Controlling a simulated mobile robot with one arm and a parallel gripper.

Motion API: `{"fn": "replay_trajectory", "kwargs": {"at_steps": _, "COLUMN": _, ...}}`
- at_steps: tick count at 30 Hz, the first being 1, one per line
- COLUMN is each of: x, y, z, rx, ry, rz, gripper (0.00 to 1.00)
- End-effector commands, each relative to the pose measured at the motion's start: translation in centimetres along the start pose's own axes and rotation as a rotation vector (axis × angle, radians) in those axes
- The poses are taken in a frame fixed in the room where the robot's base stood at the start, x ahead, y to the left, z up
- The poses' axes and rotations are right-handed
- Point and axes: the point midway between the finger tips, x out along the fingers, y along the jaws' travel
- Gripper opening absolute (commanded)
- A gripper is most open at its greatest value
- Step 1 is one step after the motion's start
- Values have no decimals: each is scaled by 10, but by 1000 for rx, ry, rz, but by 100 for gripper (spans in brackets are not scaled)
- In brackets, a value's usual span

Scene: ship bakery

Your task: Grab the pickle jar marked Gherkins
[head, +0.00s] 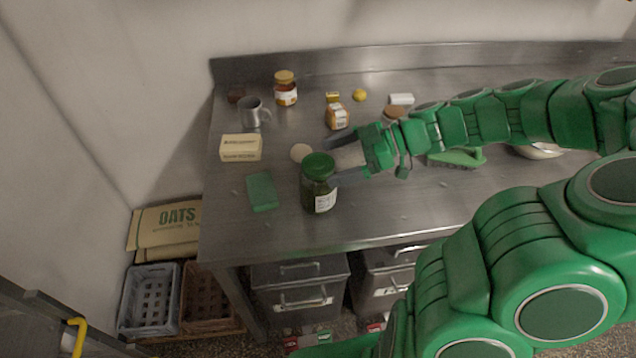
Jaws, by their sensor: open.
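A dark green glass jar with a green lid and a white label (319,184) stands upright on the steel counter (300,232), near its front edge. The label's writing is too small to read. My gripper (338,160) comes in from the right, low over the counter. Its open fingers are right beside the jar, on its right side. I cannot tell whether they touch the glass or reach around it. Another jar, with an orange-brown lid and amber contents (286,90), stands at the back left.
A green brush (458,157) lies right, below my arm. The front-middle counter is clear.

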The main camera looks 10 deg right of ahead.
Motion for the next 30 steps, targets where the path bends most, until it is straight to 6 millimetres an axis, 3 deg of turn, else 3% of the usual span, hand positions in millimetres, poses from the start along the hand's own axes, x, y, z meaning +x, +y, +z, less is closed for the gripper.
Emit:
{"fn": "replay_trajectory", "kwargs": {"at_steps": 10, "x": 41, "y": 0, "z": 2, "rx": 2, "ry": 1, "rz": -2, "gripper": 100}}
{"fn": "replay_trajectory", "kwargs": {"at_steps": 20, "x": 46, "y": 1, "z": 2, "rx": 1, "ry": 0, "rz": 2, "gripper": 100}}
{"fn": "replay_trajectory", "kwargs": {"at_steps": 30, "x": 46, "y": 1, "z": 2, "rx": 1, "ry": 0, "rz": 2, "gripper": 49}}
